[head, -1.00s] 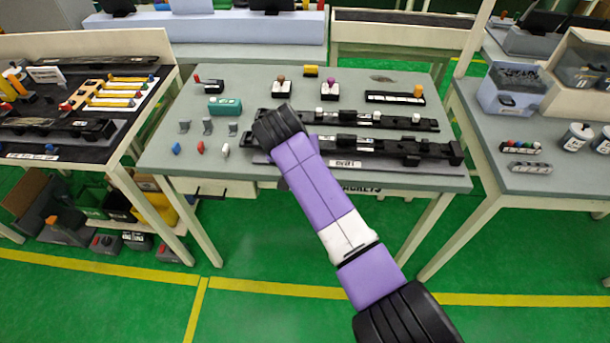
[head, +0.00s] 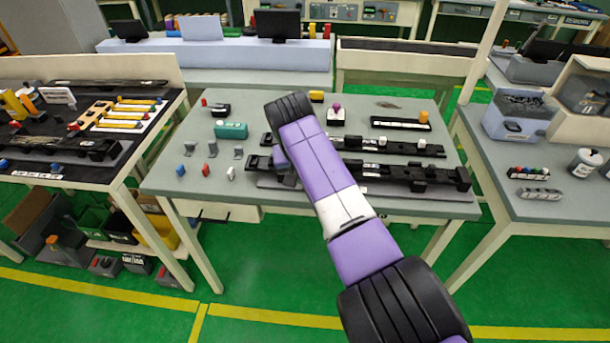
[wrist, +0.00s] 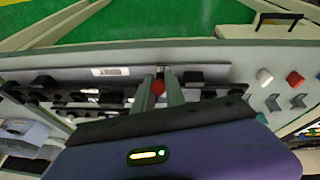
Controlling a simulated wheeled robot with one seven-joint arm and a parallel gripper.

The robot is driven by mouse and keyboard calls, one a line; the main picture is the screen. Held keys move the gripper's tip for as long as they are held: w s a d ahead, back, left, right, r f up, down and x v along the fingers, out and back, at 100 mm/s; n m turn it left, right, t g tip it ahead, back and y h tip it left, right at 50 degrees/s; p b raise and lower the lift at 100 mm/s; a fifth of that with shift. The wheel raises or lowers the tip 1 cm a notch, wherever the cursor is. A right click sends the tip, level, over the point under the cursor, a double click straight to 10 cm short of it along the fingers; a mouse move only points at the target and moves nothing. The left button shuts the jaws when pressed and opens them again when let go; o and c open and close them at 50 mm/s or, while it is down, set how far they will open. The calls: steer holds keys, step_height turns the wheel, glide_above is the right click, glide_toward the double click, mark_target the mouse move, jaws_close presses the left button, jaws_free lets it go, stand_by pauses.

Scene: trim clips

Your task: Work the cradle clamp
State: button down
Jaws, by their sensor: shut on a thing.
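Two long black cradle fixtures lie across the right half of the grey table: a front one (head: 405,172) on a grey base and a rear one (head: 400,146). My gripper (wrist: 158,84) is over the left part of the front fixture. In the wrist view its two grey fingers stand on either side of a small red knob (wrist: 158,88) and are shut on it. The knob is at the fixture, near its base edge with a white label (wrist: 110,71). In the head view my purple arm hides the fingertips and the knob. Whether the clamp is open or closed I cannot tell.
Small blue, red and white pieces (head: 206,170) and grey clips (head: 213,149) lie left of the fixtures. A teal block (head: 231,131) and a purple-knobbed box (head: 336,114) stand behind. A black tray (head: 400,124) is at the back right. Side tables flank this one.

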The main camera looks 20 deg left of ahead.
steer(key=c, duration=1.4)
jaws_free()
steer(key=shift+f, duration=0.15)
steer(key=v, duration=0.8)
steer(key=shift+a+b, duration=0.1)
steer(key=shift+b, duration=0.25)
